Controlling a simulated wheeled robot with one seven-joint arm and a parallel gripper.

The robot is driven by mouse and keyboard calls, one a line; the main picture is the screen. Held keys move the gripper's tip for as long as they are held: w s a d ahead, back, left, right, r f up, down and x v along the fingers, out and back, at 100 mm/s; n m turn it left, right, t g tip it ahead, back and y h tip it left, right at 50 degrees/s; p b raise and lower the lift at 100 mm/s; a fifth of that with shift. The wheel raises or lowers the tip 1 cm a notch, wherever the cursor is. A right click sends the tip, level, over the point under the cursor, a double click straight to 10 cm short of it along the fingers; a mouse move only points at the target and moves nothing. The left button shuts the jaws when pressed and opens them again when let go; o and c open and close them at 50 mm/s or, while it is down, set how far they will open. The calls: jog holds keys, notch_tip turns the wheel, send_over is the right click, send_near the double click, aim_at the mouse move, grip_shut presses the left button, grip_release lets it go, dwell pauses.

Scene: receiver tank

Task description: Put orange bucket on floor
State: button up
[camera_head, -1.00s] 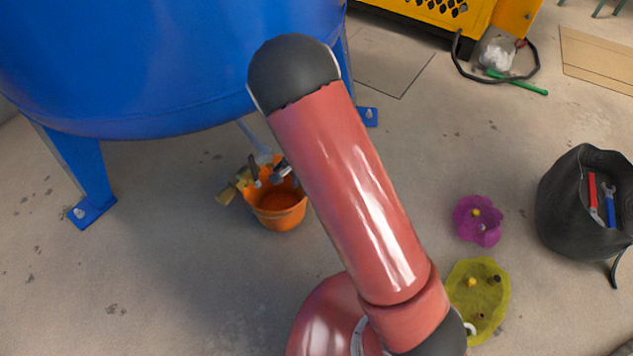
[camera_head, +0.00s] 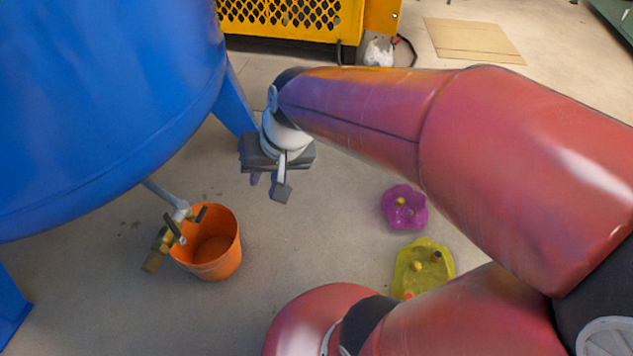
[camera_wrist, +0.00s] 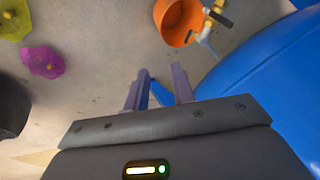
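The orange bucket (camera_head: 228,254) is at the lower left of the head view, upright, beside and partly behind a brass valve (camera_head: 163,240) with dark handles on the blue tank's pipe. I cannot tell whether it hangs from the valve or rests on the floor. In the wrist view the bucket (camera_wrist: 176,22) is at the top, with the valve to its right. My gripper (camera_head: 268,186) is up and right of the bucket in the head view, apart from it. In the wrist view its fingers (camera_wrist: 158,88) are spread with nothing between them.
The big blue tank (camera_head: 90,110) fills the left, with its legs on the floor. A purple tray-like piece (camera_head: 404,208) and a yellow one (camera_head: 424,268) lie right of the bucket. A yellow machine (camera_head: 290,18) stands at the back. Bare concrete floor (camera_head: 310,235) lies between.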

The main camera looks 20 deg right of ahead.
jog(key=s+d+r+n+t+h, duration=0.1)
jog(key=s+d+r, duration=0.3)
jog(key=s, duration=0.4)
jog(key=shift+s+d+n+t+h, duration=0.4)
jog(key=shift+d+h, duration=0.35)
jog(key=shift+h, duration=0.05)
notch_tip(320, 180, up, 6)
jog(key=p, duration=0.5)
jog(key=shift+f+p, duration=0.25)
jog(key=shift+p, duration=0.05)
